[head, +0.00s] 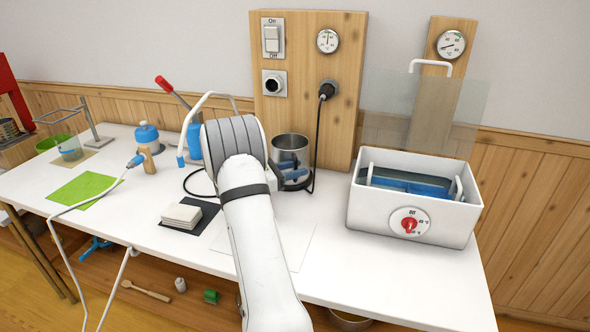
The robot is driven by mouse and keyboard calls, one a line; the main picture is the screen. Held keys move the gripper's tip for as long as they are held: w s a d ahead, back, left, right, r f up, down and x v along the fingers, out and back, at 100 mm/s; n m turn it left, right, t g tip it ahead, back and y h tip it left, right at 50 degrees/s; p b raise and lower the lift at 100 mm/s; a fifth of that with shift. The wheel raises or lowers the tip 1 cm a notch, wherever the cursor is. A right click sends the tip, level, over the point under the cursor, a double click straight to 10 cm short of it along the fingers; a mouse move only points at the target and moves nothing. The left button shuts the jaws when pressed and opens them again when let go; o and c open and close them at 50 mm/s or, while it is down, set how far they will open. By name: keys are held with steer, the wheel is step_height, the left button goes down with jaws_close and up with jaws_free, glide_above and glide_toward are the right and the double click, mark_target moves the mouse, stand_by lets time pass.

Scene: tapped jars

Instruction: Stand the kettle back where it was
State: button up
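A steel vessel that looks like the kettle (290,147) stands upright on the white table, just right of my wrist, in front of the wooden panel. Blue and dark parts show low on its near side, partly behind my arm. I cannot tell whether they are its handle, its base or part of my gripper. A black cord runs from the plug (327,91) down beside it. My white arm reaches in from the bottom and covers the table left of the kettle. My gripper's fingertips are not clearly visible, so its grip and any contact cannot be told.
A white water bath (365,207) with a red dial stands right, a clear sheet behind it. A pale sheet (294,246) lies in front of the kettle. The right front table is clear.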

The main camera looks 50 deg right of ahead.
steer(key=shift+p+v, duration=0.55)
steer(key=shift+v, duration=3.4)
steer(key=v, duration=0.7)
steer(key=shift+w+a, duration=0.15)
steer(key=shift+a, duration=0.25)
steer(key=s+a+r+m+t+y+p, duration=0.3)
steer(key=s+a+r+m+y+p, duration=0.1)
steer(key=s+a, duration=0.4)
steer(key=s+a+r+m+t+y+p, duration=0.3)
steer(key=s+a+r+m+y+p, duration=0.1)
steer(key=s+a+r+y, duration=0.3)
steer(key=s+a+r+m+t+y+p, duration=0.3)
steer(key=s+a+r+m+y, duration=0.2)
steer(key=s+a, duration=0.5)
steer(key=a, duration=0.4)
steer(key=shift+s+r+m+y+p, duration=0.2)
steer(key=shift+s+m+y+p, duration=0.1)
steer(key=shift+s+p, duration=0.1)
